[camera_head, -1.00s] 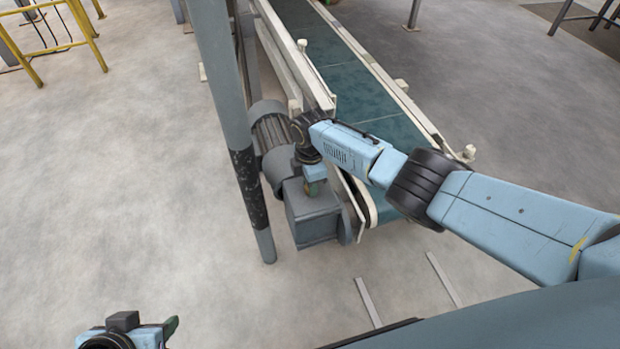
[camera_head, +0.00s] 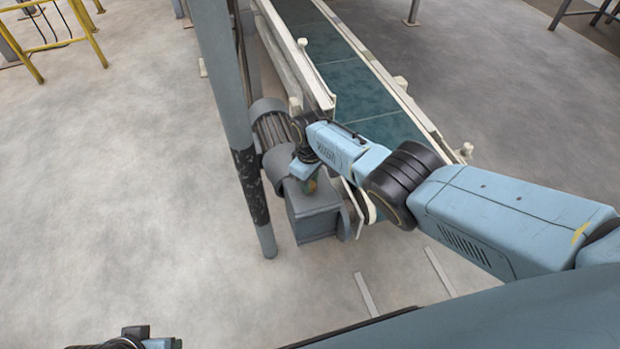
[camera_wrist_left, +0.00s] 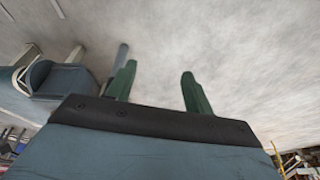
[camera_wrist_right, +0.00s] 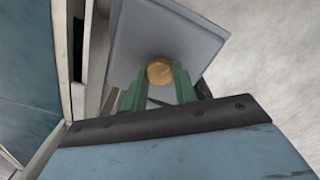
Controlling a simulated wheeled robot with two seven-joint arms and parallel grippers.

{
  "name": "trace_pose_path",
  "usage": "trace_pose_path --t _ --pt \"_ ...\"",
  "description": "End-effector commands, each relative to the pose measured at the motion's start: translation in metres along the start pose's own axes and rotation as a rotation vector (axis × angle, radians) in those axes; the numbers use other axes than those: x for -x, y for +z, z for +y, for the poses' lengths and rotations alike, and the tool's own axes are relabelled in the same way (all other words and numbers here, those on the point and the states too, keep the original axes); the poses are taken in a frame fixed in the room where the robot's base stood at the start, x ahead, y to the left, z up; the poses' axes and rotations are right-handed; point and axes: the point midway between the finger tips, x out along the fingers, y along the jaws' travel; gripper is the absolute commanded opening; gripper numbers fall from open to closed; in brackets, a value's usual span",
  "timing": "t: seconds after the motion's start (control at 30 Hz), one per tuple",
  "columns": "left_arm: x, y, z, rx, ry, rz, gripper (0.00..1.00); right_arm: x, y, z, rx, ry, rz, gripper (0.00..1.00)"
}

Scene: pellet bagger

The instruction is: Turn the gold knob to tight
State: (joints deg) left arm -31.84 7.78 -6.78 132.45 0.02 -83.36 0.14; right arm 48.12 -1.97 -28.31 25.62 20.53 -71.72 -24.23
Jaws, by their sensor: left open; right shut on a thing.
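The gold knob (camera_wrist_right: 160,71) is a small round disc with a thin line across its face. It sits on the flat grey face of a gearbox, which shows in the head view (camera_head: 318,213) at the conveyor's near end. My right gripper (camera_wrist_right: 160,84) is shut on the knob, with one green finger on each side of it. In the head view, the right gripper (camera_head: 310,185) points down at the gearbox top, and the knob is mostly hidden there. My left gripper (camera_wrist_left: 158,75) is open and empty over the floor. Only a bit of it shows at the head view's bottom edge.
A grey ribbed motor (camera_head: 272,130) adjoins the gearbox. A grey post (camera_head: 232,120) stands just left of them. The green conveyor belt (camera_head: 360,90) runs away behind my right arm. The floor at left is clear up to a yellow rail (camera_head: 65,40).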

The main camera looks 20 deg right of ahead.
Motion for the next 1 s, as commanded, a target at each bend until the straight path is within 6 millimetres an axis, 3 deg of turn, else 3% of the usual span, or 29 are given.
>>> trace_pose_path --t 1.0 --pt "-0.018 0.004 -0.004 -0.004 -0.008 -0.013 0.52 0.000 0.001 0.000 -0.919 0.000 -0.004 0.06"
